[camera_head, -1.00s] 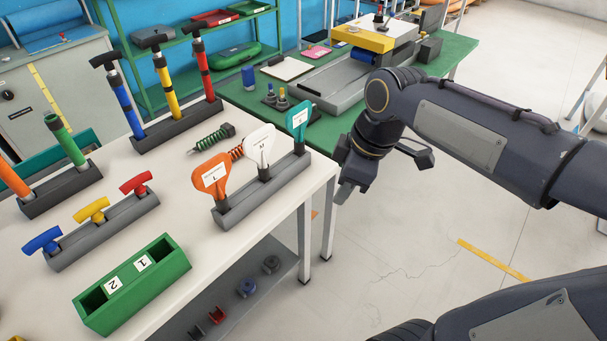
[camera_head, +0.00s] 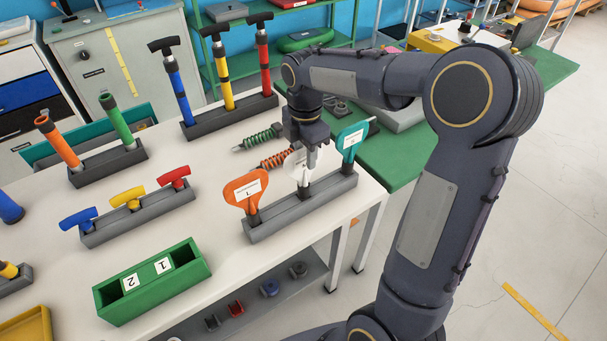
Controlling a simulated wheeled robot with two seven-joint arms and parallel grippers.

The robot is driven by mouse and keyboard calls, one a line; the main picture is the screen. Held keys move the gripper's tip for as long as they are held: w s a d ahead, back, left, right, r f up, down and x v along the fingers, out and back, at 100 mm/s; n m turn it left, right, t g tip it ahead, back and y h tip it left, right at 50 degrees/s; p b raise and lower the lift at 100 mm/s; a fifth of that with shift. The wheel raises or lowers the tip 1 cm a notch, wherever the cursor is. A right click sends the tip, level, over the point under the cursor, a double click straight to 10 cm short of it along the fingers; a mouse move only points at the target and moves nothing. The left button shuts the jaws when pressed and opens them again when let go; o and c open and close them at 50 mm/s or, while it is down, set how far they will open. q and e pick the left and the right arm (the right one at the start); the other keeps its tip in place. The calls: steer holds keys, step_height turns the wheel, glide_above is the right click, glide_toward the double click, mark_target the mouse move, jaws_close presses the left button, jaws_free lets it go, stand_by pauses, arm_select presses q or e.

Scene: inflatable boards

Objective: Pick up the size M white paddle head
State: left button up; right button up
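The white paddle head (camera_head: 295,171) stands in the middle of a long grey holder (camera_head: 287,222) at the right edge of the white table. An orange paddle head (camera_head: 243,189) marked L stands to its left, and a teal one (camera_head: 352,140) to its right. My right gripper (camera_head: 309,155) points down at the white head and overlaps its upper part in the picture. The gripper hides most of the head's label. I cannot tell whether its fingers are apart or closed on the head. My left gripper is not in view.
A green spring (camera_head: 262,137) and an orange spring (camera_head: 277,159) lie behind the holder. A green two-slot box (camera_head: 153,284) stands at the front. Several pumps stand in grey racks at the back. A grey block (camera_head: 140,214) holds blue, yellow and red handles.

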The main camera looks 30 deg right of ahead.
steer(key=shift+f, duration=0.3)
jaws_close()
steer(key=shift+r, duration=0.15)
